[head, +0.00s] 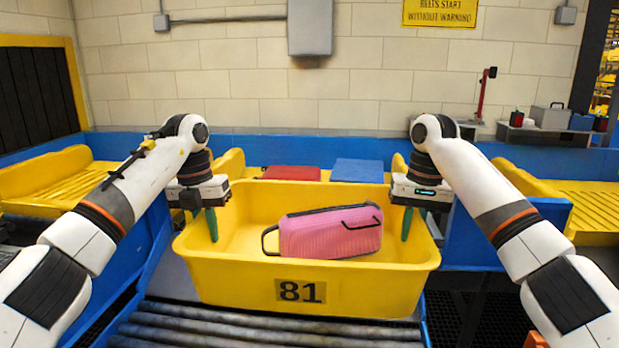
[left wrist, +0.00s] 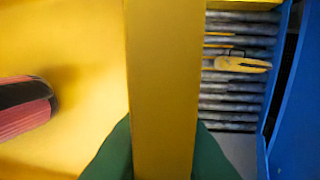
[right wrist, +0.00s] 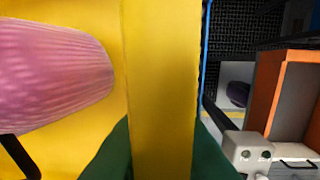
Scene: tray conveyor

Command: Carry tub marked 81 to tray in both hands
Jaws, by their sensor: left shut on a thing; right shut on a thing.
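The yellow tub marked 81 (head: 360,290) is in the middle of the head view, above the grey rollers. A pink ribbed case with black handles (head: 330,232) lies inside it. My left gripper (head: 211,222) is shut on the tub's left wall; the left wrist view shows the rim (left wrist: 163,80) between its green fingers. My right gripper (head: 407,222) is shut on the right wall; the right wrist view shows the rim (right wrist: 160,80) between its fingers. I cannot tell whether the tub's underside touches the rollers.
The roller conveyor (head: 260,333) runs in front. Behind the tub lie a red item (head: 291,173) and a blue item (head: 357,171). Yellow chutes stand at the left (head: 60,183) and right (head: 590,205). Blue side panels edge the conveyor. A shelf with small items is at the right back.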

